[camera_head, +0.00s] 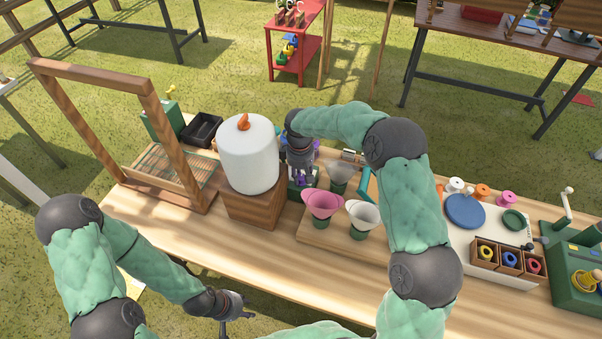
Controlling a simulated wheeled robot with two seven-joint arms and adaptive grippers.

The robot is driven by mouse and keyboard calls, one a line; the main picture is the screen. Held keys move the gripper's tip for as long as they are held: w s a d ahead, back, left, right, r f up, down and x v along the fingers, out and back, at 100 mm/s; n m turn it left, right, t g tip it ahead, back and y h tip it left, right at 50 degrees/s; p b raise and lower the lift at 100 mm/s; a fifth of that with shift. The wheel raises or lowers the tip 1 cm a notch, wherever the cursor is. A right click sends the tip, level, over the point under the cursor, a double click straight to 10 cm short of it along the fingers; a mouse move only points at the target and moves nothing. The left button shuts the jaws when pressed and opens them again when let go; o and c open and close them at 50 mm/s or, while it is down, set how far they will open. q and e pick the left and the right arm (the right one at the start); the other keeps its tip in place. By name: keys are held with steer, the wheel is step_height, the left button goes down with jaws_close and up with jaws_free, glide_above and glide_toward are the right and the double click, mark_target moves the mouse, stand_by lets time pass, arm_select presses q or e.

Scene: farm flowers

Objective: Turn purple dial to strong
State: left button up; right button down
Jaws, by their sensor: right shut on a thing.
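The purple dial (302,182) shows only as small purple patches at a dark green box (292,190), just right of the white cylinder on its wooden block. My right gripper (302,176) points down over it and is shut on the dial. The gripper hides most of the dial, and I cannot read its setting or any marks. My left gripper (237,310) is away from the dial, low in the picture by the table's front edge. It looks open and empty.
The white cylinder (248,158) stands close left of my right gripper. A pink cone (322,203), a white cone (362,214) and a grey cone (341,176) stand close right. A wooden frame (92,82) rises at left. The table's front left (160,225) is clear.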

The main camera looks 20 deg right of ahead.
mark_target(302, 178)
steer(key=n+p, duration=0.3)
steer(key=n, duration=0.2)
steer(key=shift+r, duration=0.1)
steer(key=n+p, duration=0.2)
steer(key=n, duration=0.1)
steer(key=shift+n+p, duration=0.65)
steer(key=shift+n, duration=0.75)
steer(key=c, duration=0.9)
jaws_free()
steer(key=shift+d, duration=0.1)
step_height(302, 178, up, 12)
steer(key=shift+s, duration=0.2)
